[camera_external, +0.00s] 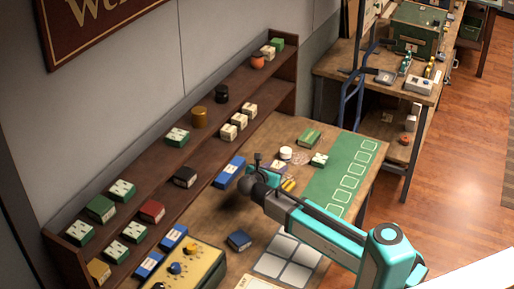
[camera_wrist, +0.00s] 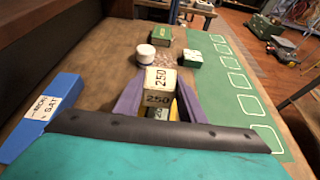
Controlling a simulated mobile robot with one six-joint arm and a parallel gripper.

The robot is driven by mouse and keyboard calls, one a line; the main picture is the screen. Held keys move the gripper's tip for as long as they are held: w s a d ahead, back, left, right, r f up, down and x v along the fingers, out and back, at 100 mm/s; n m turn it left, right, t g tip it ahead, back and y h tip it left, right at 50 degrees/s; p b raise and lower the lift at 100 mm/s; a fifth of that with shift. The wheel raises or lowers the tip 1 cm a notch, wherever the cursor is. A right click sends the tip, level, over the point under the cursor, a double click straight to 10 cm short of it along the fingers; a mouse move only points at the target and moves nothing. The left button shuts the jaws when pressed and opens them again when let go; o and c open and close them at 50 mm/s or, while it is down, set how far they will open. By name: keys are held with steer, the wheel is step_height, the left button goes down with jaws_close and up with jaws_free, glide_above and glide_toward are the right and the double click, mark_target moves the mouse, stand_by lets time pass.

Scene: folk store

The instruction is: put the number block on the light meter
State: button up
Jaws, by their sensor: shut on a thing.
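The number block (camera_wrist: 160,80) is a cream cube marked 250 on its top and near face. My gripper (camera_wrist: 159,86) is shut on it, with a purple finger on each side. A small yellow object (camera_wrist: 174,108) with a pale printed face shows just below and nearer than the block, partly hidden by it and by my wrist. It may be the light meter, but I cannot tell for sure, nor whether the block touches it. In the external view my gripper (camera_external: 275,172) is low over the workbench, and yellow (camera_external: 288,185) shows beside it.
A white-lidded jar (camera_wrist: 146,53), a green box (camera_wrist: 160,37) and a green-and-white block (camera_wrist: 192,58) stand beyond the gripper. A green mat (camera_wrist: 228,75) lies to the right. A blue box (camera_wrist: 40,115) is at left. The shelf (camera_external: 190,150) runs along the wall.

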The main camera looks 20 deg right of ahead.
steer(key=shift+f, duration=1.6)
steer(key=shift+f, duration=0.1)
steer(key=o, duration=1)
steer(key=shift+o, duration=0.2)
steer(key=shift+s+a+r, duration=0.1)
steer(key=shift+a+r, duration=0.05)
steer(key=shift+r, duration=0.05)
steer(key=b+v, duration=0.1)
steer(key=v, duration=1)
steer(key=shift+s+a, duration=0.2)
steer(key=shift+d+r, duration=0.1)
steer(key=shift+r, duration=0.05)
